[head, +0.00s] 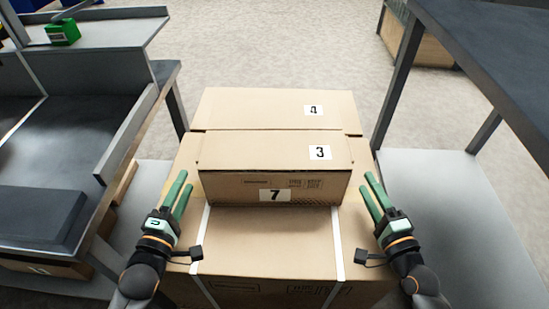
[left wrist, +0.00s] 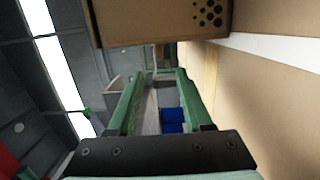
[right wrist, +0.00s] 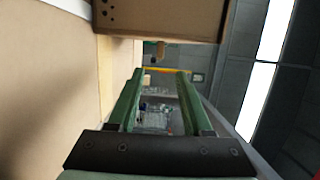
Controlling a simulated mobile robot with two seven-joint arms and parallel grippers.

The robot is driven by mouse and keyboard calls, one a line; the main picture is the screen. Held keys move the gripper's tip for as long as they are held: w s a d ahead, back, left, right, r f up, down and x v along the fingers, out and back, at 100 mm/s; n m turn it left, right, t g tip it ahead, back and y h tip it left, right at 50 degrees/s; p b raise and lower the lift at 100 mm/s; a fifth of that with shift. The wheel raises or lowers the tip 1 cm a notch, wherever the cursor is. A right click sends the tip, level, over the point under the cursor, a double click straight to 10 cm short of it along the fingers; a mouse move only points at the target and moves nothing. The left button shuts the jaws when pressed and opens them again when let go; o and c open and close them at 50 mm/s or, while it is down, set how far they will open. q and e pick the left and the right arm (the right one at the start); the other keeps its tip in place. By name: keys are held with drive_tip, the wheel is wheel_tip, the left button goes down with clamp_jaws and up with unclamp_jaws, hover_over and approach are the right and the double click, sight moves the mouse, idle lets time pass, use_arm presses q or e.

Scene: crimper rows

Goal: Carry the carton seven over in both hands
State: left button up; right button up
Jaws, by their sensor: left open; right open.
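A brown carton (head: 240,185) with a "7" label low on its front face and a "3" label on its top lies on a larger strapped box (head: 270,250). My left gripper (head: 186,180) is open and empty, left of this carton and apart from it. My right gripper (head: 368,177) is open and empty, just off its right side. A carton's end shows above the fingers in the left wrist view (left wrist: 150,20) and the right wrist view (right wrist: 165,20). Nothing is between either pair of fingers.
Another carton (head: 250,108) labelled "4" sits directly behind. A grey bench (head: 70,130) stands at the left with a green object (head: 62,32) on it. A dark-topped table (head: 495,60) with a lower shelf (head: 450,220) is at the right. Open floor (head: 270,45) lies beyond.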

use_arm(q)
drive_tip(key=w, duration=0.4)
drive_tip(key=w+d, duration=0.1)
drive_tip(key=w, duration=0.3)
drive_tip(key=w+d, duration=0.1)
drive_tip(key=w, duration=0.3)
drive_tip(key=shift+w, duration=0.2)
use_arm(e)
drive_tip(key=x, duration=1.2)
drive_tip(key=shift+w+a, duration=0.15)
drive_tip(key=shift+w, duration=0.1)
use_arm(q)
drive_tip(key=shift+c, duration=0.3)
use_arm(e)
drive_tip(key=shift+c, duration=0.3)
use_arm(q)
clamp_jaws()
use_arm(e)
clamp_jaws()
use_arm(q)
drive_tip(key=shift+r, duration=0.3)
use_arm(e)
drive_tip(key=shift+r, duration=0.25)
